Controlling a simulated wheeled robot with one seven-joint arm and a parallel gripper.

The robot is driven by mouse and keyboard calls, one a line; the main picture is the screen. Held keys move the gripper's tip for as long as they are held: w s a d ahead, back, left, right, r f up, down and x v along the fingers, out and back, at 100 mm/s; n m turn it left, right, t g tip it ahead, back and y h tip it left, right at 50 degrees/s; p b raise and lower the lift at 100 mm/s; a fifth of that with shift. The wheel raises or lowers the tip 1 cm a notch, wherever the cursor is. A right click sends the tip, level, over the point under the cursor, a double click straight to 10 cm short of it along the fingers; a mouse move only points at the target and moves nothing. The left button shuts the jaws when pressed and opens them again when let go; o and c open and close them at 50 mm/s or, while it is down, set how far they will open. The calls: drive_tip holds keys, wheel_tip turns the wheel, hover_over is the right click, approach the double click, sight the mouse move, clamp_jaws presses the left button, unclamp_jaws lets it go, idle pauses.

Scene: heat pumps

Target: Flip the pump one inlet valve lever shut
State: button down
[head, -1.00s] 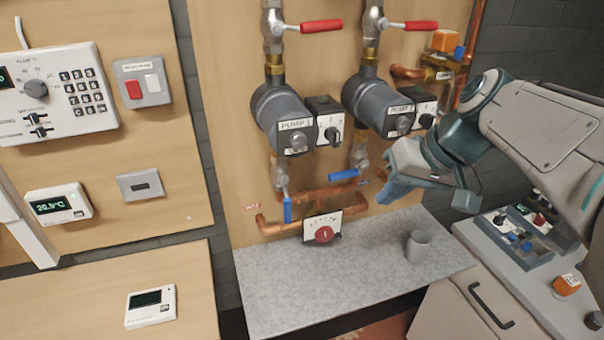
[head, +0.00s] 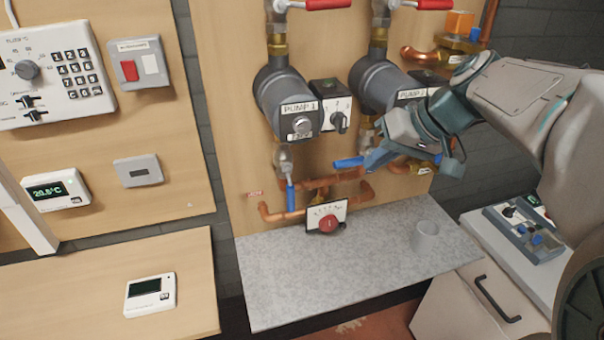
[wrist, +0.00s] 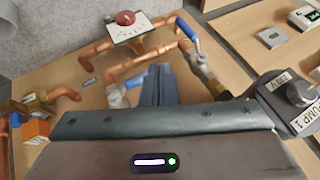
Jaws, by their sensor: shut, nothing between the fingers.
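The pump one unit (head: 285,100) is grey, with its label on the front. It also shows at the right of the wrist view (wrist: 300,98). Below it, a blue valve lever (head: 291,196) hangs straight down along its pipe; it also shows in the wrist view (wrist: 188,35). My gripper (head: 374,162) is shut and empty, to the right of that lever and apart from it. Its fingers (wrist: 158,82) are close beside the second pump's blue lever (head: 348,162), which lies crosswise. I cannot tell whether they touch it.
Red levers (head: 328,4) sit above the pumps. Copper pipes (head: 325,183) and a gauge panel with a red knob (head: 328,218) lie below. The second pump (head: 385,88) is partly behind my arm.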

sight(289, 189)
drive_tip(key=s+a+r+p+x, duration=0.1)
drive_tip(key=a+p+x, duration=0.2)
drive_tip(key=x, duration=1.5)
drive_tip(key=shift+r, duration=0.2)
